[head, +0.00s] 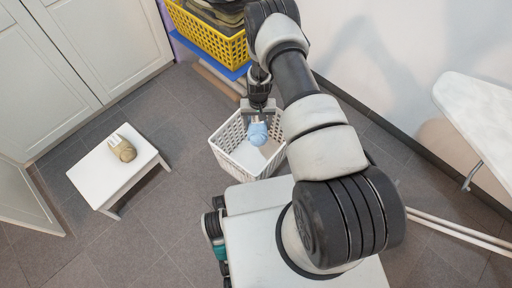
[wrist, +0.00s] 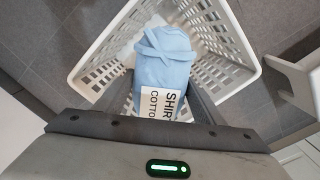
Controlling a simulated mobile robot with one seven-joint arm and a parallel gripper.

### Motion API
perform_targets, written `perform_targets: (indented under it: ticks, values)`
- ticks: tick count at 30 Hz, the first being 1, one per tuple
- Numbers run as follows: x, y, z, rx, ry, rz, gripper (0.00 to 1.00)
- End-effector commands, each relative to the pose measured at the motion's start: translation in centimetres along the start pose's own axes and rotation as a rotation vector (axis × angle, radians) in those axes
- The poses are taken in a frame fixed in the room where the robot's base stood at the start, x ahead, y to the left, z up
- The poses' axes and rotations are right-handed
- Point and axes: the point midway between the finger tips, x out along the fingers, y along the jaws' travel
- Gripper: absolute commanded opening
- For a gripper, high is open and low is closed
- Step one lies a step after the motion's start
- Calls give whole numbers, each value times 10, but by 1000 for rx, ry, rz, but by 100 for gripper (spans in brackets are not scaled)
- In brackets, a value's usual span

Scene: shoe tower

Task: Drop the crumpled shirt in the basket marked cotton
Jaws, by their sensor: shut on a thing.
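A light blue crumpled shirt (head: 258,134) with a white label hangs in my gripper (head: 258,117). In the wrist view the shirt (wrist: 165,58) sits between the fingers, and its label (wrist: 160,104) partly reads SHIR and COTTO. My gripper is shut on the shirt and holds it over the opening of a white slatted basket (head: 226,157). The basket also surrounds the shirt in the wrist view (wrist: 228,45). I cannot see any readable mark on the basket. My arm hides part of its right side.
A white stool (head: 88,181) at the left bears a khaki bundle (head: 124,151) with a white label. A yellow basket (head: 208,36) of dark clothes stands on a blue shelf at the back. An ironing board (head: 480,115) is at the right. Grey floor lies open between stool and white basket.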

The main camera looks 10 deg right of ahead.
Motion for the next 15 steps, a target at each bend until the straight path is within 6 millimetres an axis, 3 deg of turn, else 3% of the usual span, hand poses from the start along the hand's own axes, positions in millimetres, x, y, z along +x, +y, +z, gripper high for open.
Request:
perform_targets:
  ticks: [1,2,5,15]
  values:
    - [0,0,0,0,0,0,38]
    - [0,0,0,0,0,0,68]
    - [0,0,0,0,0,0,85]
    - [-4,0,0,0,0,0,85]
